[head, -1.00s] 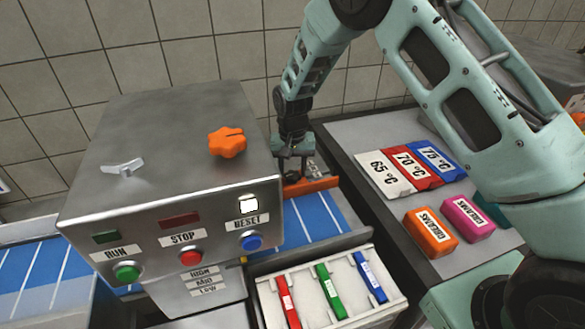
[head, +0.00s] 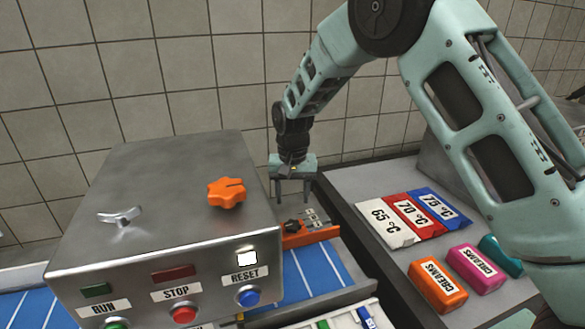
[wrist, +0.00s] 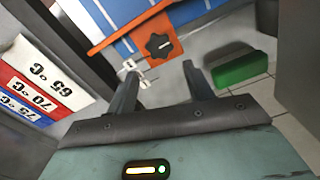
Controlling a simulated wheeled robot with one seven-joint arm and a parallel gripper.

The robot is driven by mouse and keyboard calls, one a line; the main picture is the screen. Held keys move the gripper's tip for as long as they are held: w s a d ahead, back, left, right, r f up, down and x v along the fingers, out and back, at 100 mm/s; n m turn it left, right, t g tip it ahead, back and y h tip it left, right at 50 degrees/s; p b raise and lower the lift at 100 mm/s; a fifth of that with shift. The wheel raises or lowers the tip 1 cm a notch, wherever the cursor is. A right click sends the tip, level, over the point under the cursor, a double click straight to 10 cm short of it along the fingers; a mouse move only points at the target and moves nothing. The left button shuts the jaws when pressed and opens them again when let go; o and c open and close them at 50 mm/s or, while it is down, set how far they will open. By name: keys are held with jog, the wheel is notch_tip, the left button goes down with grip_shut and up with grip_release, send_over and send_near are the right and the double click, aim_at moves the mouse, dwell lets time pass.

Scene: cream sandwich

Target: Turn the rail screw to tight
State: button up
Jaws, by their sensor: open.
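The rail screw (head: 292,226) is a black knob on an orange rail bracket (head: 322,236) to the right of the steel machine box. It also shows in the wrist view (wrist: 159,46), with a pale mark on its face. My gripper (head: 293,200) is open and empty, pointing down above the screw with a gap between. In the wrist view my gripper (wrist: 160,72) has its fingers apart, and the knob shows beyond the fingertips.
The steel box (head: 165,180) carries an orange star knob (head: 227,192), a silver wing knob (head: 120,217) and push buttons. Blue belt (head: 315,270) runs below the bracket. On the right counter lie temperature packs (head: 412,215) and coloured blocks (head: 438,285). A green block (wrist: 240,68) shows in the wrist view.

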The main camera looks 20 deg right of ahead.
notch_tip(320, 180, up, 10)
jog(key=shift+f+b, duration=0.2)
jog(key=shift+b, duration=0.25)
